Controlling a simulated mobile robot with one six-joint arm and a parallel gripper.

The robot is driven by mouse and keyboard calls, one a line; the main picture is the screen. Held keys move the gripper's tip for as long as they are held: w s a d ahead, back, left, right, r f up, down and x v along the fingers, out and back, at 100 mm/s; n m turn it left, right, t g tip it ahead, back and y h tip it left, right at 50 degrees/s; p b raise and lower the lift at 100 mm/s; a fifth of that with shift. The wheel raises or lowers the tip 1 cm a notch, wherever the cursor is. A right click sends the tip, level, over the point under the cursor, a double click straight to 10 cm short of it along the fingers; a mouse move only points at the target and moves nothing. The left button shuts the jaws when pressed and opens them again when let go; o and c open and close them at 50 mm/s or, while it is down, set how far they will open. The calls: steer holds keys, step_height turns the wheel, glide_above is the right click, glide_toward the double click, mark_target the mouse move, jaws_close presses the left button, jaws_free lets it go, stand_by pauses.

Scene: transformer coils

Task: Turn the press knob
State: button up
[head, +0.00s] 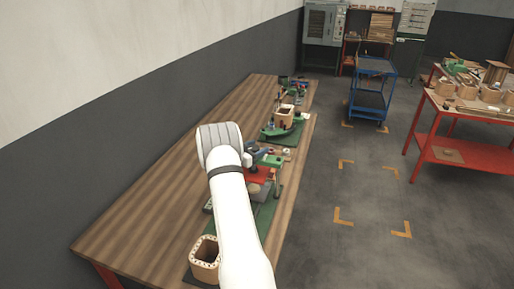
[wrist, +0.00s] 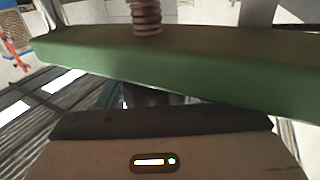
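The press shows in the head view as a green and red device (head: 262,175) on the long wooden bench, partly hidden behind my white arm. In the wrist view a green bar (wrist: 190,70) crosses the picture close to the camera, with a copper-coloured threaded or coiled post (wrist: 146,16) standing above it. I cannot make out the press knob for sure in either view. My gripper (head: 261,154) is at the press, small and dark in the head view. In the wrist view the green bar covers its fingertips, so its opening and contact are hidden.
A wooden coil former (head: 205,262) stands at the near end of the bench (head: 150,205). Another wooden former (head: 284,116) and a green fixture (head: 280,130) stand farther along. A blue cart (head: 368,101) and a red table (head: 450,152) are to the right, with open floor between.

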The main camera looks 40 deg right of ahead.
steer(key=c, duration=0.7)
steer(key=shift+d+r, duration=0.1)
steer(key=shift+r, duration=0.05)
steer(key=shift+c, duration=0.4)
steer(key=shift+f+n+t+b, duration=0.2)
steer(key=shift+n+t+b, duration=0.1)
steer(key=shift+t+b, duration=0.25)
